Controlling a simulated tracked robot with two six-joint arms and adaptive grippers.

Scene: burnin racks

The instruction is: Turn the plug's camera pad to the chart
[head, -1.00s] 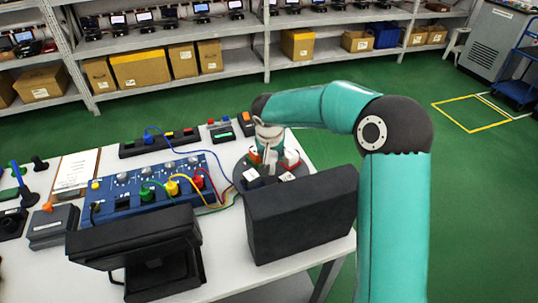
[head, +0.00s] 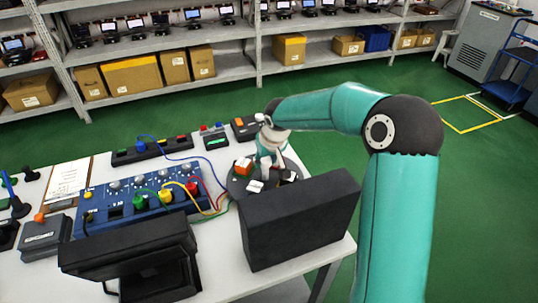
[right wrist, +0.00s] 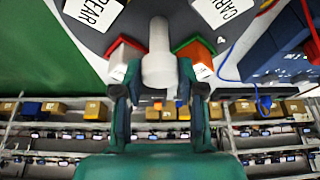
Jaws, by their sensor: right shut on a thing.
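A round dark grey turntable (head: 237,188) sits at the right part of the white table, partly hidden by a black screen. It carries white pads and orange-red blocks. My right gripper (head: 268,158) comes down over its middle. In the right wrist view, my right gripper (right wrist: 159,92) is shut on a white upright post (right wrist: 158,55). An orange block (right wrist: 196,52) and a red-edged block (right wrist: 124,52) stand on either side. Partly cut-off labels read "CAR" (right wrist: 224,10) and "EAR" (right wrist: 95,10). I cannot tell which pad is the camera pad, or identify the chart. My left gripper is out of view.
A blue panel (head: 150,197) with coloured plugs and wires stands left of the turntable. Two black screens (head: 300,220) (head: 130,245) stand at the front. A printed sheet (head: 69,180) lies at the left. Small devices line the table's back.

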